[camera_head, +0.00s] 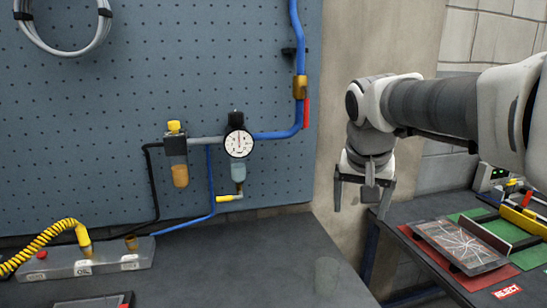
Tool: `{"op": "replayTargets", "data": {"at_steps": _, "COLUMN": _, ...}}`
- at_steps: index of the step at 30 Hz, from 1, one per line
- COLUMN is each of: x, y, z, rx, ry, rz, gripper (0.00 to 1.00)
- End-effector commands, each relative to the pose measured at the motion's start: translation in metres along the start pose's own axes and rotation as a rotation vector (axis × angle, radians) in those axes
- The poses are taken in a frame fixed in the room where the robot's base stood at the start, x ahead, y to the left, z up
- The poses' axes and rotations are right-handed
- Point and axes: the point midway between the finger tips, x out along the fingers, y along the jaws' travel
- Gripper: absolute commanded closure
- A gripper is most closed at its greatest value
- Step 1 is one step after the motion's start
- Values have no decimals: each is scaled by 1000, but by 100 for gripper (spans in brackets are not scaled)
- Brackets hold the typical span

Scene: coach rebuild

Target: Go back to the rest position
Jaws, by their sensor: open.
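My gripper (363,196) hangs from the end of my arm, which reaches in from the right edge. It points downward with its two fingers apart and nothing visible between them. It is in front of the beige wall strip, above the gap between the dark workbench (285,258) and the table on the right (402,235). It touches nothing that I can see.
A blue pegboard (90,130) carries a pressure gauge (239,143) and a blue hose (297,40). A grey block (100,262) with a yellow coiled hose (40,238) sits on the workbench. A cracked dark panel (460,243) lies on a red mat (450,265) by a reject label (507,291).

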Motion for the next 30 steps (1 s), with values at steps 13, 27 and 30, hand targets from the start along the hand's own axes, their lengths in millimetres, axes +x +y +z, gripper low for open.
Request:
{"op": "replayTargets", "data": {"at_steps": 13, "x": -31, "y": 39, "z": 149, "rx": -220, "ry": 30, "rz": -153, "gripper": 14}}
{"op": "replayTargets", "data": {"at_steps": 27, "x": -21, "y": 47, "z": 203, "rx": -309, "ry": 62, "rz": -142, "gripper": 14}}
{"op": "replayTargets", "data": {"at_steps": 30, "x": -21, "y": 46, "z": 203, "rx": -308, "ry": 62, "rz": -143, "gripper": 14}}
